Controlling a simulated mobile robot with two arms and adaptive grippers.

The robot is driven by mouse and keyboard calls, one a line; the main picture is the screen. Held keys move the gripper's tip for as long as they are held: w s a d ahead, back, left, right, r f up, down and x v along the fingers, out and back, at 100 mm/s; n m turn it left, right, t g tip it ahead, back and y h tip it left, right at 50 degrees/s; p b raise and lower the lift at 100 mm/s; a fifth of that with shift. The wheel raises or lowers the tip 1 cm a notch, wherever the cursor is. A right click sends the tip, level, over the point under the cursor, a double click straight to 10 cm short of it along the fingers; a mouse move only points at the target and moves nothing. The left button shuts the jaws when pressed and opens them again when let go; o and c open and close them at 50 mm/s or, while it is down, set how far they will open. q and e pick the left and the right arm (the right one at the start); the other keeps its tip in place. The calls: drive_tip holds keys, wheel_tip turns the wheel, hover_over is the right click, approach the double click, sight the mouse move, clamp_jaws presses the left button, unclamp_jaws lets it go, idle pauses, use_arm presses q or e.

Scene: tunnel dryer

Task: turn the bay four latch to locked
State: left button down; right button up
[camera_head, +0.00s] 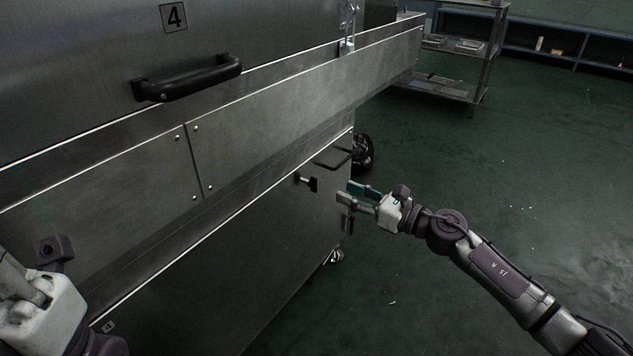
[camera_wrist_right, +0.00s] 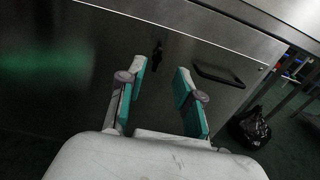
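The bay four latch (camera_head: 308,183) is a small black handle on a bright stem, on the dark lower cabinet front in the head view. It also shows in the right wrist view (camera_wrist_right: 157,56), upright and just beyond the gap between my fingertips. My right gripper (camera_head: 344,191) is open and empty, to the right of the latch and apart from it. Its teal-padded fingers (camera_wrist_right: 160,69) are spread and point toward the cabinet front. My left gripper (camera_head: 45,305) is partly in view at the lower left, and its fingertips are out of frame.
A black pull handle (camera_head: 333,159) sits right of the latch on the cabinet. A black bag (camera_wrist_right: 250,127) stands beyond the cabinet.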

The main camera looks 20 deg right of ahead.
sight(316, 180)
drive_tip(key=b+x, duration=0.1)
drive_tip(key=x, duration=0.8)
clamp_jaws()
